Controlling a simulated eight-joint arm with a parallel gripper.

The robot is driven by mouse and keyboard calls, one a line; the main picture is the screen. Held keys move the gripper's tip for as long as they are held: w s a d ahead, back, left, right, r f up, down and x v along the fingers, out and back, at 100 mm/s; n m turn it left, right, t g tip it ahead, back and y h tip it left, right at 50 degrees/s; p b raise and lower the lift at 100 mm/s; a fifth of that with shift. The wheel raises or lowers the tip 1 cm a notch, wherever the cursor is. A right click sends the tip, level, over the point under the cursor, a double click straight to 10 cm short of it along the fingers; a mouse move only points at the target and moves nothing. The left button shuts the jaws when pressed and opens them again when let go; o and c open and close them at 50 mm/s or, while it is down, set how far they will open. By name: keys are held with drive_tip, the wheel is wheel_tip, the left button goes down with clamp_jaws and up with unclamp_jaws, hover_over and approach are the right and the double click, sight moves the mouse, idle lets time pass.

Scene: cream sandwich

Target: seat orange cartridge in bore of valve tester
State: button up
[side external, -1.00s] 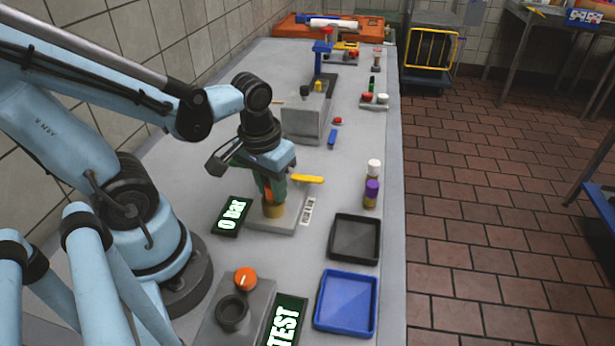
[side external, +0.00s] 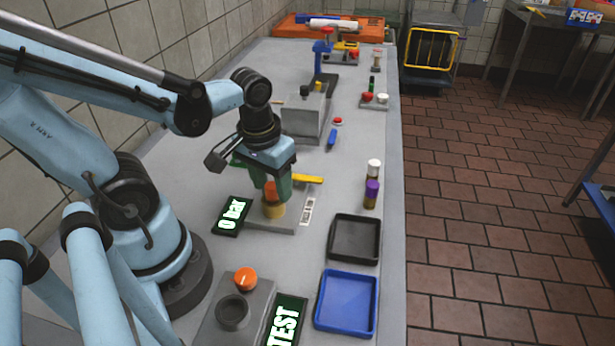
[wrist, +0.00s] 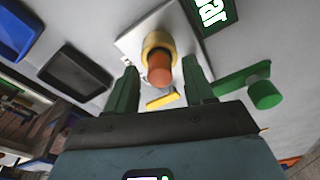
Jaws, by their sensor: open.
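The orange cartridge (side external: 270,191) stands upright in the brass-yellow bore (side external: 273,211) of the valve tester (side external: 292,222), with its orange upper part showing above the rim. In the wrist view the orange cartridge (wrist: 159,73) rises from the yellow bore ring (wrist: 158,43). My gripper (side external: 272,196) is open around the cartridge, its green fingers apart on either side. In the wrist view, gaps show between the fingers of my gripper (wrist: 160,68) and the cartridge. The cartridge's lower part is hidden inside the bore.
A yellow lever (side external: 307,179) lies just behind the bore. A display reading "0 bar" (side external: 232,215) is at the tester's left. An orange knob (side external: 245,279) is nearer the camera.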

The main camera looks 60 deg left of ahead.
wheel_tip(320, 180, up, 11)
drive_tip(key=s, duration=0.1)
drive_tip(key=w+d+f+m+t, duration=0.2)
drive_tip(key=w+f+m+t, duration=0.1)
drive_tip(key=w+t, duration=0.3)
drive_tip(key=shift+w+d+f+m+h, duration=0.2)
drive_tip(key=shift+w+d+m+h, duration=0.15)
drive_tip(key=shift+w+m, duration=0.35)
idle(0.5)
